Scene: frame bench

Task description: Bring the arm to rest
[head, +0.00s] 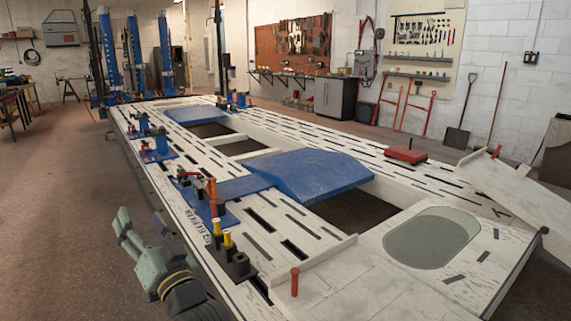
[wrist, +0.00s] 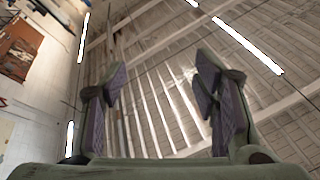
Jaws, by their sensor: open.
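My gripper (head: 141,218) is at the lower left of the head view, beside the near left edge of the white frame bench (head: 345,247). In the wrist view my gripper (wrist: 156,80) has its two fingers wide apart, with nothing between them. Behind the fingers that view shows the ceiling with beams and lights, so the gripper points upward. Much of my arm is outside the head view.
Clamps with yellow tops (head: 228,240) stand on the bench edge right of my gripper. A blue ramp plate (head: 310,174) and a red box (head: 405,154) lie on the bench. The brown floor (head: 65,230) at left is clear.

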